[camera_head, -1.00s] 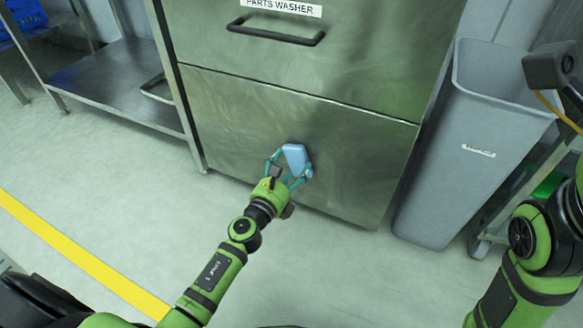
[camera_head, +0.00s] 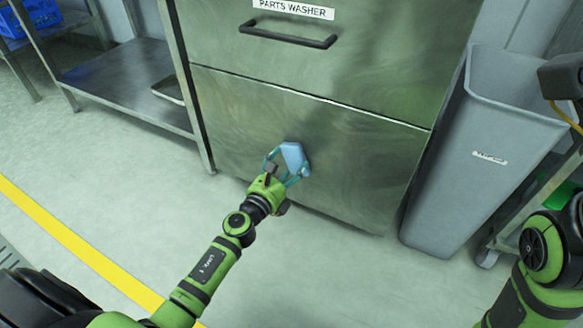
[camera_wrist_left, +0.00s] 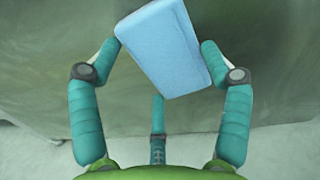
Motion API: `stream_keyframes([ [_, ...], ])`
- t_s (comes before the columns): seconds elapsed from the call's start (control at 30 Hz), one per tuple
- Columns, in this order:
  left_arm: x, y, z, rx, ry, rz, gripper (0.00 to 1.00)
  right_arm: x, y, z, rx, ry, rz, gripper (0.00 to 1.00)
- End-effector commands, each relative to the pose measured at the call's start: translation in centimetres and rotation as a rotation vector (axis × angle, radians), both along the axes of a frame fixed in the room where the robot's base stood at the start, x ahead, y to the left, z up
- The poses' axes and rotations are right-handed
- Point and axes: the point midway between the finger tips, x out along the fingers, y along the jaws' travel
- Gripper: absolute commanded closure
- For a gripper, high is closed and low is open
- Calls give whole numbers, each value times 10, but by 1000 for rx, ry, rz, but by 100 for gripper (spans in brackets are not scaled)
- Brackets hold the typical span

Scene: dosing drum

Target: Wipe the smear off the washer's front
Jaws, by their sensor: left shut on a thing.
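The parts washer (camera_head: 330,125) is a tall brushed-metal cabinet in the middle of the head view. My left gripper (camera_head: 287,168) is shut on a light blue block-shaped sponge (camera_head: 294,157) at the lower front panel. The sponge is tilted and appears to be against the panel, though exact contact is hard to tell. The left wrist view shows the sponge (camera_wrist_left: 165,48) between the teal fingers, with the metal front behind it.
A grey bin (camera_head: 470,165) stands just right of the washer. A metal shelf table (camera_head: 125,85) is on the left, and a cart's leg and wheel show at far right. The floor in front is clear, with a yellow line (camera_head: 75,240).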

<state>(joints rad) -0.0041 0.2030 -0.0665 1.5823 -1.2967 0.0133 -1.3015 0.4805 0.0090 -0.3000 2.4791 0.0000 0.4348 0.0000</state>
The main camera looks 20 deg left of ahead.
Motion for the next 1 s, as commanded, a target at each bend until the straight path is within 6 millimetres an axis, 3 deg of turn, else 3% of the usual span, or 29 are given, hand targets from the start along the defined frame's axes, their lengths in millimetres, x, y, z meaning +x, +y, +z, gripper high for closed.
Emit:
stream_keyframes([
  [1.0,5,27,1,-1,-2,2,56,0,0,-4,0,0,0,60],
])
